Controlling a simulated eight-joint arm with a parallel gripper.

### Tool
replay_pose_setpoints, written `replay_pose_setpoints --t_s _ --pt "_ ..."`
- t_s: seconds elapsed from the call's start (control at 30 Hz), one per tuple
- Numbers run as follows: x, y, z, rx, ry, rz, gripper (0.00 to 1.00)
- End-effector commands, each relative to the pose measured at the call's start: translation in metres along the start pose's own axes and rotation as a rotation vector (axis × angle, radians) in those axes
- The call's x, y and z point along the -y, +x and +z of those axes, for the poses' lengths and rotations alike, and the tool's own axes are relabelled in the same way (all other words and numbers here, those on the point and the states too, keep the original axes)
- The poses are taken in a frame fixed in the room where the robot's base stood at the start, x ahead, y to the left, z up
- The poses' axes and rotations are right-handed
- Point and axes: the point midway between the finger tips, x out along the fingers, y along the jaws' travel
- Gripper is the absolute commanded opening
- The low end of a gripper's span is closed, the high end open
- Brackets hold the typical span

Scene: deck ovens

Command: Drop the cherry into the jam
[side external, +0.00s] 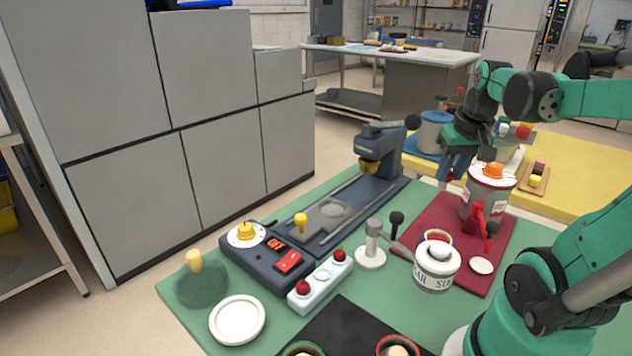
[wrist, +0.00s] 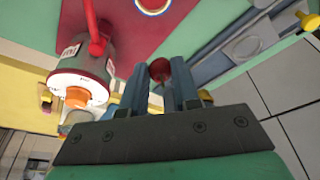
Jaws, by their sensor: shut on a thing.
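My gripper (side external: 452,172) is raised in the side view, over the far left corner of the red board (side external: 511,231). In the wrist view its two blue fingers (wrist: 158,82) are shut on a dark red cherry (wrist: 159,69) between their tips. The cherry does not show clearly in the side view. A small cup of red jam (side external: 437,237) sits on the red board, partly hidden by the sugar jar (side external: 436,270). The cherry is apart from it. Two other cherries (side external: 303,287) (side external: 338,255) rest on a white holder (side external: 321,279).
A red-and-grey canister with an orange knob (side external: 487,185) stands tall on the red board, right of my gripper. A dark press (side external: 380,165) is to the left. A lever on a white stand (side external: 371,253) stands near the jam. The white plate (side external: 238,319) is empty.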

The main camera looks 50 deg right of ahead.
Motion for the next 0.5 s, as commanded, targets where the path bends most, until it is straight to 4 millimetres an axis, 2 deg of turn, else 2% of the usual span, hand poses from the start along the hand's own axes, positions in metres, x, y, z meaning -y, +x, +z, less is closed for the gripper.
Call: replay_pose_setpoints --t_s 0.1,0.23,0.5 --pt "-0.012 0.001 0.006 0.0 0.04 0.011 0.0" --pt "-0.015 0.009 0.009 0.0 0.048 0.013 0.0" --pt "-0.014 0.04 0.017 0.0 0.046 0.013 0.0"
